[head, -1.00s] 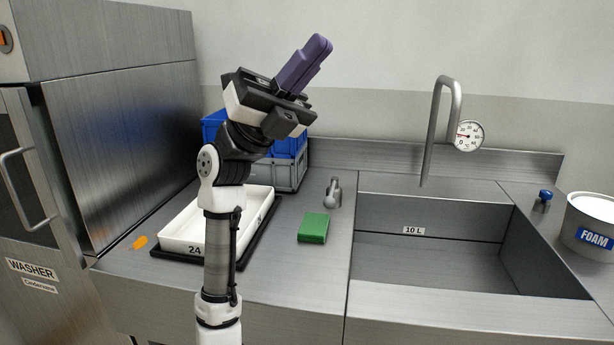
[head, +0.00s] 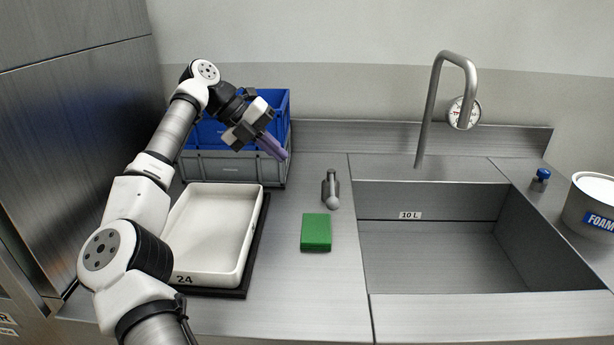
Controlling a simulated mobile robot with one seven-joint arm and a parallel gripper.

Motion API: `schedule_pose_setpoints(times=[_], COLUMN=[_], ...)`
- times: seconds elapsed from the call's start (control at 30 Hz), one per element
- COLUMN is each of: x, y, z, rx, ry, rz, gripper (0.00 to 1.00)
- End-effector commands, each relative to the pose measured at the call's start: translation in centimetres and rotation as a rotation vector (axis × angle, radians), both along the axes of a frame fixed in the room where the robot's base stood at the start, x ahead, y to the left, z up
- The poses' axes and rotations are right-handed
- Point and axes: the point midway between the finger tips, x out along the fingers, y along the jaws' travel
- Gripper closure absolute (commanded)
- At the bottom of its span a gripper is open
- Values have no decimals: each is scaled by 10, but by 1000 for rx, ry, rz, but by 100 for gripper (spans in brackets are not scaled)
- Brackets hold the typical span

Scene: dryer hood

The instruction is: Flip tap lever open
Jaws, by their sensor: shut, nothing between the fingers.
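The tap lever (head: 331,189) is a small grey metal handle with a rounded knob, standing on the steel counter left of the sink. Its knob end points towards the front of the counter. The bent grey spout (head: 428,112) rises behind the sink, with a round dial at its right. My gripper (head: 284,154) has purple fingers that are closed together and empty. It points down and right, in front of the crates, up and left of the lever and apart from it.
A green sponge (head: 316,232) lies just in front of the lever. A white tray (head: 255,225) marked 24 is at left, with stacked blue (head: 278,104) and grey (head: 200,166) crates behind it. The sink basin (head: 440,256) is at right, beyond it a blue knob (head: 540,180) and a FOAM tub (head: 586,207).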

Motion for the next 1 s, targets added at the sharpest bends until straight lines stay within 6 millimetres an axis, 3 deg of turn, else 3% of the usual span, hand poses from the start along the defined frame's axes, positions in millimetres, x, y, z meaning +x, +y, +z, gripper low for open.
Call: schedule_pose_setpoints(times=[0.17, 0.57, 1.0], x=[-1, -1, -2], y=[13, 8, -48], z=[-3, -8, -70], rx=[44, 42, 39], ry=[32, 31, 32], rz=[21, 19, 15], gripper=[100, 100, 100])
